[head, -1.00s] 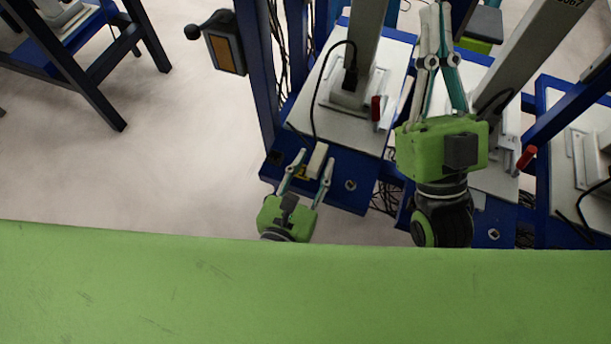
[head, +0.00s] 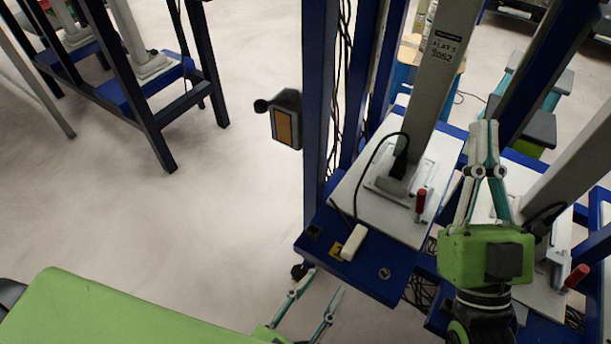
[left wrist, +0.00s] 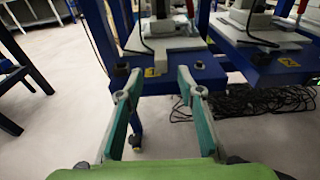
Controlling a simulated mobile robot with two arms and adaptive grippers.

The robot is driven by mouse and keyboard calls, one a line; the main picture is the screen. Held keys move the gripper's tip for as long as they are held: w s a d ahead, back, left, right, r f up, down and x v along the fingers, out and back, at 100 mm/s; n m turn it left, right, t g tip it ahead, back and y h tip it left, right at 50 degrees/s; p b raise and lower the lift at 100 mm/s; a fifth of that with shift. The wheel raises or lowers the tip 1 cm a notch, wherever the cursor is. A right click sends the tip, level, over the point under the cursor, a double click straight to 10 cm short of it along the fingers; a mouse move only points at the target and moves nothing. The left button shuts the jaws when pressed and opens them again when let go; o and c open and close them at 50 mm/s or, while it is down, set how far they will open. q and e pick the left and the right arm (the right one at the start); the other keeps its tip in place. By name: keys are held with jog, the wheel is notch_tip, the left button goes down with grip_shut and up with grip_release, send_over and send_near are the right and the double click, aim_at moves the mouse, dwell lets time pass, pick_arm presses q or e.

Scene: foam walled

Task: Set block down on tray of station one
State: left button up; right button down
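A small whitish block (head: 353,243) lies on the blue front part of the near station (head: 375,268), beside a yellow label and just in front of its white plate (head: 398,228). My left gripper (head: 326,281) is open and empty, below the station's front edge and apart from the block. In the left wrist view my left gripper (left wrist: 158,80) is also open, with nothing between its fingers and the blue station front beyond. My right gripper (head: 487,124) is shut, fingertips together, in front of the second station, with nothing seen in it.
A grey column (head: 437,75) with a black cable and a red-handled clamp (head: 420,200) stand on the plate. A blue upright (head: 316,100) carries a dark box (head: 286,120). Loose cables (left wrist: 245,102) lie beneath the stations.

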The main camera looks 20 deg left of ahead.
pick_arm(q)
jog(key=w+a+r+m+t, duration=0.2)
jog(key=w+r+m+t, duration=0.1)
jog(key=r+m, duration=0.7)
jog(key=w+a+r+m+t+h, duration=0.1)
jog(key=w+a+r+m+t, duration=0.2)
jog(key=r+m, duration=0.7)
jog(key=w+a+r+m+t, duration=0.3)
jog(key=w+r+m, duration=0.3)
jog(key=r+m, duration=0.4)
jog(key=m, duration=0.5)
jog(key=shift+w+a+h, duration=0.25)
jog(key=shift+w+h, duration=0.05)
jog(key=shift+w, duration=0.05)
